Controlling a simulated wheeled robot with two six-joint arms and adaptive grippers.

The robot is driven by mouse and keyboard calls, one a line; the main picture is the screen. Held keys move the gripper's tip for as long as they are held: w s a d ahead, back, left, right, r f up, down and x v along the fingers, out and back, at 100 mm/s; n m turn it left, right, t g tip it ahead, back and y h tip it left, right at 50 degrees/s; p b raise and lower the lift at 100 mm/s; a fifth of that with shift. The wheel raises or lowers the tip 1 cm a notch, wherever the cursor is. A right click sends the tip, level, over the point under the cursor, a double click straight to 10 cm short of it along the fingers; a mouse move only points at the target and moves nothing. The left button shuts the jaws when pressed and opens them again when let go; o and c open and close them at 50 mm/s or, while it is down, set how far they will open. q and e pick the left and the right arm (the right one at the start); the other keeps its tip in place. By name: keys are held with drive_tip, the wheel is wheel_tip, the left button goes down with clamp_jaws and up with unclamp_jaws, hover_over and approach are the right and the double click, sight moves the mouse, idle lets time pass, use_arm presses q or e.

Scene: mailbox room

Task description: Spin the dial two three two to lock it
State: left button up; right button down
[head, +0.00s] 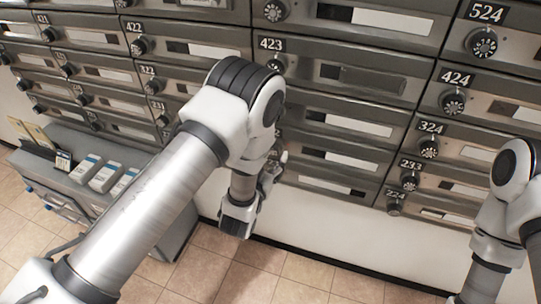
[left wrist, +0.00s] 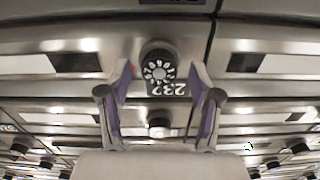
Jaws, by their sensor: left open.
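The black dial (left wrist: 159,70) with white numerals sits on a metal mailbox door in the left wrist view. My left gripper (left wrist: 160,84) is open, with one purple-padded finger on each side of the dial. Small gaps show between the fingers and the dial, and nothing is held. In the head view my left gripper (head: 272,170) is near the mailbox wall, partly behind my own arm, which hides the 232 dial. My right arm shows at the right edge, but its gripper is out of view.
Rows of mailboxes with other dials surround it, such as dial 424 (head: 453,102) and dial 324 (head: 428,147). A second black knob (left wrist: 159,127) sits between my fingers' bases. A grey cabinet (head: 75,178) with boxes stands at left. Tiled floor (head: 290,270) is open below.

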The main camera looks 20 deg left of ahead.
use_arm(q)
drive_tip(key=shift+w, duration=0.2)
drive_tip(key=c, duration=1.1)
drive_tip(key=shift+c, duration=0.2)
drive_tip(key=shift+m, duration=0.4)
drive_tip(key=m+b, duration=1.3)
drive_tip(key=m, duration=2.1)
drive_tip(key=shift+s, duration=0.1)
